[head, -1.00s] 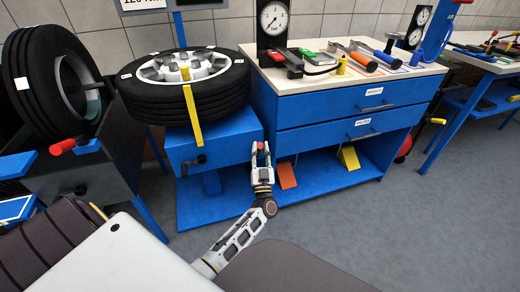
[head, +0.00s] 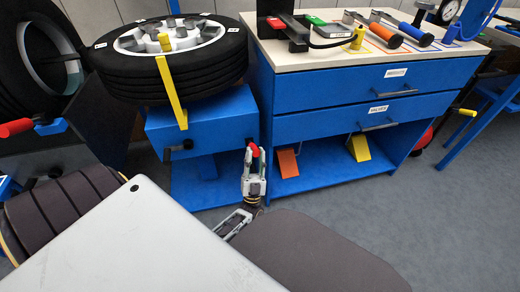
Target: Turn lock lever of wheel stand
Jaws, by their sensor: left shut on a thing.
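The wheel stand is a blue box (head: 215,126) on a blue base, left of centre in the head view. A tyre with a silver rim (head: 172,85) lies flat on top, with a yellow bar (head: 172,92) over its front edge. A red grip (head: 253,149), seemingly the lock lever, shows at the right side of the box. My left gripper (head: 252,159) is shut on this red grip, pointing away from me. Its fingers hide the lower part of the lever. A black knob (head: 185,146) sits on the box's front.
A blue drawer bench (head: 376,98) with tools on top stands close to the right. An orange wedge (head: 288,162) and a yellow wedge (head: 359,148) lie on its lower shelf. Another upright tyre and a red handle (head: 16,127) are at the left. Grey floor is clear at right.

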